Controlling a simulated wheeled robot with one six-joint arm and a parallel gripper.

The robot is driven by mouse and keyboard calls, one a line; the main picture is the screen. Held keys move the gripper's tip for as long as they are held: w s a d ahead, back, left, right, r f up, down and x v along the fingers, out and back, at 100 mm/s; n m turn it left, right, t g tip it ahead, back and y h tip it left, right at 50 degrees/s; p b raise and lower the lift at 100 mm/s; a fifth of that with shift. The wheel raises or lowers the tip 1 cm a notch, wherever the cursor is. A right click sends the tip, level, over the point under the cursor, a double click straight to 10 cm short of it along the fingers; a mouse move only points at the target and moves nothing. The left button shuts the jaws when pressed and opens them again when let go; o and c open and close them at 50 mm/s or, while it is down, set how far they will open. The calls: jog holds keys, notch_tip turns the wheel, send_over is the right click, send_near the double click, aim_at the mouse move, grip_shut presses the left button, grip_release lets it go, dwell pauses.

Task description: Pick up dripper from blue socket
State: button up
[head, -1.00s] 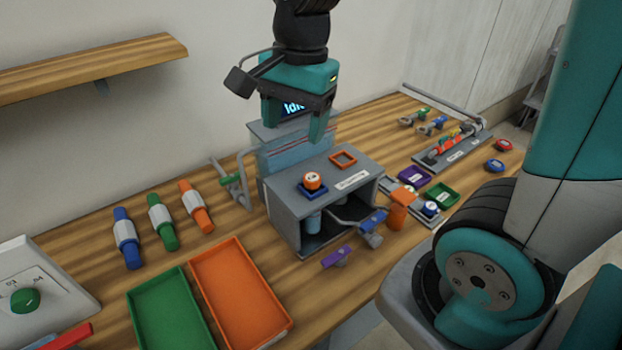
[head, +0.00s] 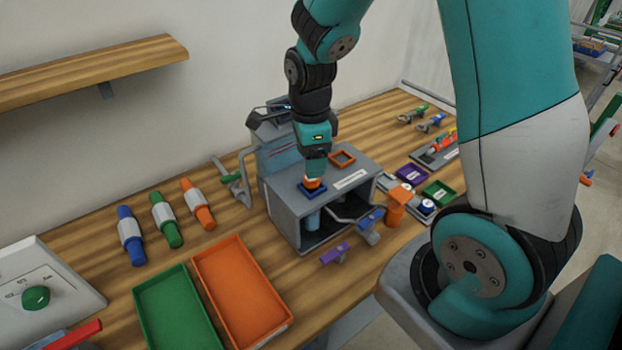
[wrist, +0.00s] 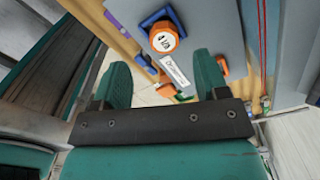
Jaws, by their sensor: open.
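The dripper (head: 313,184) is a short orange cylinder with a white-labelled top. It stands in the blue socket (head: 314,194) on top of the grey box. In the wrist view the dripper (wrist: 165,38) shows its round label, with the blue socket (wrist: 148,21) around it. My gripper (head: 315,172) points down just above the dripper, partly covering it. In the wrist view my gripper (wrist: 161,62) has its two teal fingers wide apart with nothing between them. The dripper lies just beyond the fingertips, apart from them.
An empty orange square frame (head: 342,157) sits behind on the box (head: 350,179). A grey housing (head: 270,140) stands close on the left. A blue-handled valve (head: 370,221) and an orange-capped part (head: 398,201) are at the right front. Orange (head: 240,290) and green (head: 175,310) trays lie left.

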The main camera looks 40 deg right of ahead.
aim_at(311, 183)
jog(key=shift+w+d+f+p, duration=0.15)
jog(key=shift+f+p, duration=0.35)
jog(key=shift+f, duration=0.95)
jog(key=shift+d+f+p, duration=0.1)
jog(key=shift+f+p, duration=0.35)
jog(key=shift+f, duration=1)
jog(key=c, duration=1.1)
jog(key=shift+o, duration=0.2)
jog(key=shift+r, duration=0.15)
